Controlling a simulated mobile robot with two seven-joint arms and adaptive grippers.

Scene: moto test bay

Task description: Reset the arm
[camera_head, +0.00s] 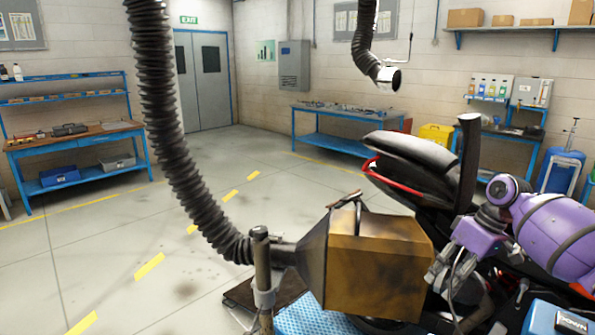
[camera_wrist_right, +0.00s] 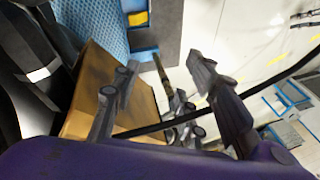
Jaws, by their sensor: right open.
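My right arm is purple and comes in from the right in the head view. Its gripper (camera_head: 442,272) is beside the right side of a brown, worn metal box (camera_head: 375,268). In the right wrist view the fingers of this gripper (camera_wrist_right: 168,98) stand apart with nothing held between them. The box (camera_wrist_right: 88,85) shows behind the left finger there; I cannot tell whether they touch. My left gripper is not in view.
A ribbed black hose (camera_head: 178,150) hangs down and joins the box. A motorcycle (camera_head: 415,165) stands behind it, close to my right arm. Workbenches (camera_head: 75,138) line the walls. The floor (camera_head: 120,240) at the left is open.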

